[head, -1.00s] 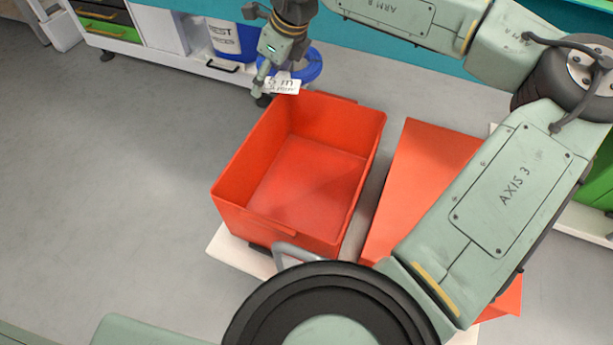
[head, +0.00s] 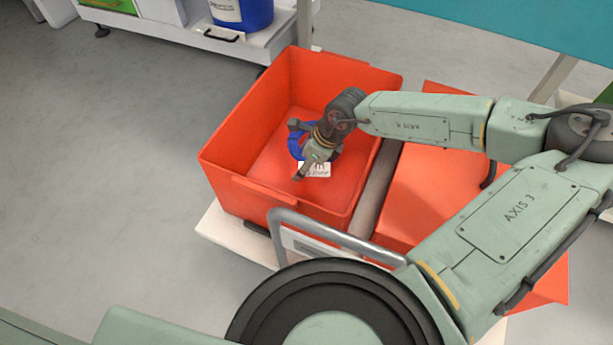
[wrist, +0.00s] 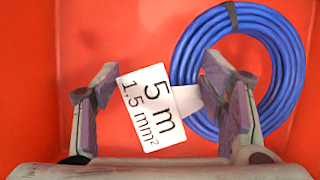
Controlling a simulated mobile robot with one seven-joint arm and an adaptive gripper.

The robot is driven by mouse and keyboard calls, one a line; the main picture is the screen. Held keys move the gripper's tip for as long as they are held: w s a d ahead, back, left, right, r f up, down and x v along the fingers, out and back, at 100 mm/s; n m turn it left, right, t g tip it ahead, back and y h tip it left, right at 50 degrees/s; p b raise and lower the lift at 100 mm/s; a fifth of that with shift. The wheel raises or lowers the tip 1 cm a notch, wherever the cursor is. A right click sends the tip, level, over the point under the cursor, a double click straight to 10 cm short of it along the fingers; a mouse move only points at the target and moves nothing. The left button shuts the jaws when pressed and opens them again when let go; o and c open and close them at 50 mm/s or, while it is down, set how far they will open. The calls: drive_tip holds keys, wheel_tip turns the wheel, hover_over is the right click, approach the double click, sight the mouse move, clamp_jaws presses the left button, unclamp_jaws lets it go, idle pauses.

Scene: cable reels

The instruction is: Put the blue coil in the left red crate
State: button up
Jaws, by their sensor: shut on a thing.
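The blue coil (head: 295,146) is a ring of blue cable with a white tag (head: 314,170). It shows large in the wrist view (wrist: 285,50), where the tag reads 5 m, 1.5 mm² (wrist: 152,108). My gripper (head: 308,163) points down within the outline of the left red crate (head: 232,187) and is shut on the tag of the coil. In the wrist view the tag sits between the fingers (wrist: 160,95), with the ring off to the right. Red crate surface fills the background there. I cannot tell whether the coil touches the crate floor.
A second red crate (head: 410,200) stands to the right, partly hidden by my arm. A grey rail (head: 330,232) runs along the near side of the left crate. A blue bucket (head: 255,14) stands on a white cart behind. Grey floor at left is clear.

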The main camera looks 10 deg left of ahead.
sight(305, 184)
wheel_tip(305, 184, down, 7)
drive_tip(key=shift+f+b, duration=0.2)
drive_tip(key=shift+b, duration=0.75)
drive_tip(key=shift+r, duration=0.1)
drive_tip(key=o, duration=1.9)
drive_tip(key=p+v, duration=0.3)
drive_tip(key=v, duration=0.9)
drive_tip(key=shift+p, duration=0.3)
